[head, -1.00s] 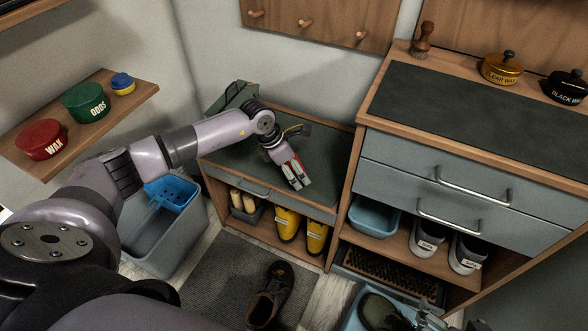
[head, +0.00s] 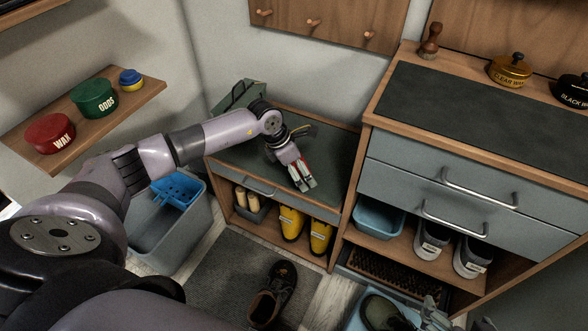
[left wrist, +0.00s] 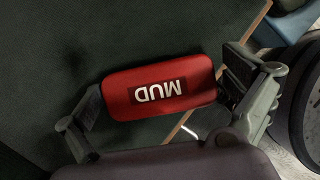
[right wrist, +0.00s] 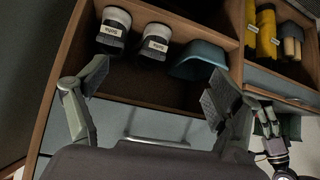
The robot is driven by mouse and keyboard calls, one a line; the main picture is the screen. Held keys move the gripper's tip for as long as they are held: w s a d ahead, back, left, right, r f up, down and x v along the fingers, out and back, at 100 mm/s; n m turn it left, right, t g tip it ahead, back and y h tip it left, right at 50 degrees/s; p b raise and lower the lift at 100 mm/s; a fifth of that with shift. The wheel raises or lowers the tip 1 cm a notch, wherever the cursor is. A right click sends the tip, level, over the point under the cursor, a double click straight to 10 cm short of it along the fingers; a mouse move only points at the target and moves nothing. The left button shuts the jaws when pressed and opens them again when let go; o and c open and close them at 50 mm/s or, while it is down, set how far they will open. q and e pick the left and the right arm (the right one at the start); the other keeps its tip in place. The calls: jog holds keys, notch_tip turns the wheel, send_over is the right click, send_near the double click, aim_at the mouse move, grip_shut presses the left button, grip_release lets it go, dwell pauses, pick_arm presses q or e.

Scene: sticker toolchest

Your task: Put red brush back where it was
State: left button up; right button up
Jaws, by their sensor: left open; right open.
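A red brush with a white MUD label (left wrist: 158,86) lies on the dark green top of the low bench (left wrist: 150,25) in the left wrist view. My left gripper (left wrist: 162,88) is open, with one finger at each end of the brush. In the head view my left gripper (head: 303,182) is over the front part of the bench top, and only a little red shows between its fingers. My right gripper (right wrist: 160,85) is open and empty in front of the taller cabinet; it shows partly at the bottom of the head view (head: 432,312).
The taller grey cabinet (head: 480,170) with drawers stands right of the bench. Yellow boots (head: 291,223) are under the bench. A wall shelf (head: 125,115) with WAX and ODDS tins is at left. A grey bin (head: 190,235) and a dark shoe (head: 272,293) are on the floor.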

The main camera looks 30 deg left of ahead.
pick_arm(q)
jog(key=shift+a+r, duration=0.1)
jog(key=p+v, duration=0.3)
jog(key=v, duration=0.9)
pick_arm(e)
jog(key=s+d+f+g, duration=0.1)
jog(key=s+g, duration=0.1)
jog(key=s, duration=0.2)
jog(key=s+d+f+g+h, duration=0.1)
jog(key=s+g, duration=0.2)
jog(key=s, duration=0.2)
jog(key=shift+s+d+f, duration=0.2)
jog(key=shift+d+f, duration=0.05)
jog(key=shift+d, duration=0.15)
jog(key=shift+d, duration=0.1)
